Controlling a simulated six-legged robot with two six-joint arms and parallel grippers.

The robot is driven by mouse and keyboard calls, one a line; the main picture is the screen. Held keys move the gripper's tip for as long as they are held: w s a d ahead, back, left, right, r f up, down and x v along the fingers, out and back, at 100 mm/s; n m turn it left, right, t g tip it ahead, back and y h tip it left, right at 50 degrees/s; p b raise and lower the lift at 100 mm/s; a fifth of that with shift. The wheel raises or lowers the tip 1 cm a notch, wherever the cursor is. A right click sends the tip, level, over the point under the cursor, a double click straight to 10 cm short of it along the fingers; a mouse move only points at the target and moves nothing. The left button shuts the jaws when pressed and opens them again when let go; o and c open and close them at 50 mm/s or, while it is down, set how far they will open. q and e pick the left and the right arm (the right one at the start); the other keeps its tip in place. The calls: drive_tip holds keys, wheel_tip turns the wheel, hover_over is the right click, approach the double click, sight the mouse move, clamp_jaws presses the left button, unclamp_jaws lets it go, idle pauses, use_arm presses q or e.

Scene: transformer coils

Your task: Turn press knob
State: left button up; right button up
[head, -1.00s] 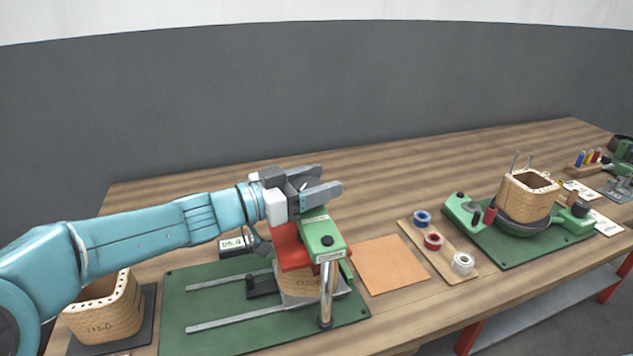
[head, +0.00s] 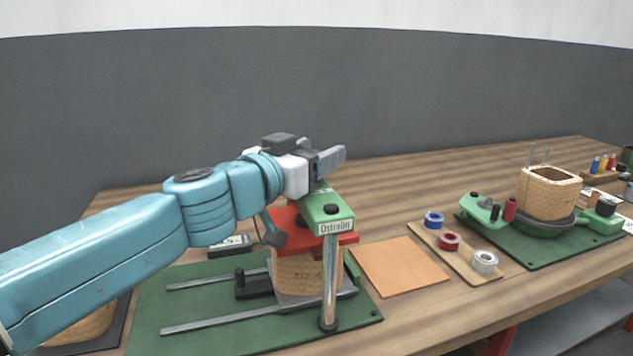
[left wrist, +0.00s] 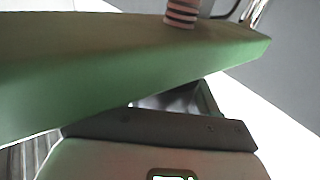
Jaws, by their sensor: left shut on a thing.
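The press has a green head (head: 327,212) with a small black button on top, a red plate (head: 285,221) under it and an upright metal post (head: 329,280). A woven coil (head: 297,271) stands under the red plate. My left gripper (head: 324,158) is at the back of the press head, its fingers pointing right. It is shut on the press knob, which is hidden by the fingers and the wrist. The left wrist view shows a green surface (left wrist: 130,70) close up and a striped pinkish cylinder (left wrist: 182,12) above it. My right gripper is not in view.
The press stands on a green base (head: 180,310) with rails. An orange sheet (head: 400,267) and a board with tape rolls (head: 450,241) lie to its right. Another coil (head: 549,192) stands on a second green base at right. A small display (head: 230,244) sits behind the press base.

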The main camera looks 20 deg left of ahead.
use_arm(q)
drive_tip(key=shift+d+f+n+y, duration=0.15)
drive_tip(key=shift+f+n+y, duration=0.2)
drive_tip(key=shift+y, duration=0.45)
drive_tip(key=shift+r+n+t+y+p, duration=0.3)
drive_tip(key=shift+n+y+p, duration=0.25)
drive_tip(key=shift+n+y, duration=0.45)
drive_tip(key=shift+a+f+n+y+p, duration=0.1)
drive_tip(key=shift+a+n+y+p, duration=0.1)
drive_tip(key=shift+n+y+p, duration=0.45)
drive_tip(key=shift+a+n+y+p, duration=0.2)
drive_tip(key=shift+y+p, duration=0.25)
drive_tip(key=shift+y, duration=0.5)
drive_tip(key=o, duration=0.9)
drive_tip(key=shift+o, duration=0.3)
drive_tip(key=shift+w, duration=0.1)
